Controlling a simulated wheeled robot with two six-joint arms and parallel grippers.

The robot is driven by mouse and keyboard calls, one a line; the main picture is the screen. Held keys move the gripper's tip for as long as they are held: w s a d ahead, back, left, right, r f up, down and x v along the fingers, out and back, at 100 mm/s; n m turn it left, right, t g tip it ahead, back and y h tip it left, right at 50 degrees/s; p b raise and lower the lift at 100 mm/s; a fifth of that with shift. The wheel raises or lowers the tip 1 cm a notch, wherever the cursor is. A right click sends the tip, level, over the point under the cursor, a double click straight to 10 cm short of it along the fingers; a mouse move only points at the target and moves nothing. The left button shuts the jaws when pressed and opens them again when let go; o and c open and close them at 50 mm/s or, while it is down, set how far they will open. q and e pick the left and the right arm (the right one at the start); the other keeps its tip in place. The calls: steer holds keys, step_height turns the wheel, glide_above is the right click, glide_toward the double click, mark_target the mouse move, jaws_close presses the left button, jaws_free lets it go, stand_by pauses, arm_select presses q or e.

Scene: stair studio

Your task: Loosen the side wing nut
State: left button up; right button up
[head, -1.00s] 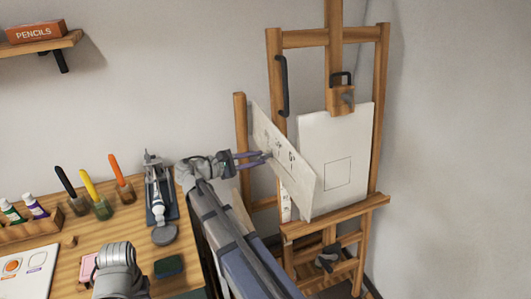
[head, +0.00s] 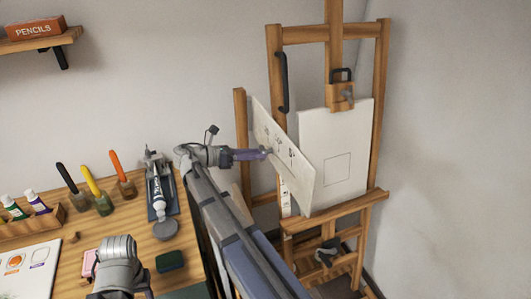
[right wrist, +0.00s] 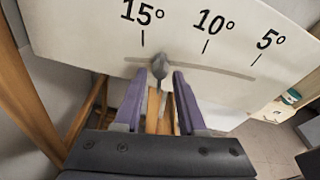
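The side wing nut (right wrist: 158,68) is a small grey metal piece at the slot of a white angle plate (right wrist: 200,28), just under the 15° mark. The plate also shows in the head view (head: 285,155), tilted on the easel's left side. My right gripper (right wrist: 162,85) is open, its purple fingers on either side of the wing nut, with a visible gap to each. In the head view my right gripper (head: 265,154) reaches the plate's face, seen nearly edge-on, and the wing nut cannot be made out. My left gripper's fingers are out of view.
The wooden easel (head: 378,150) stands in the corner and holds a white board (head: 335,155). A worktable (head: 120,228) with brushes, paint tubes and a palette is at the left. A shelf (head: 35,48) with a pencil box is on the wall.

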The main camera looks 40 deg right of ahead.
steer(key=f+v, duration=0.1)
steer(key=v, duration=0.5)
stand_by(0.5)
steer(key=shift+s+a, duration=0.1)
steer(key=shift+s, duration=0.05)
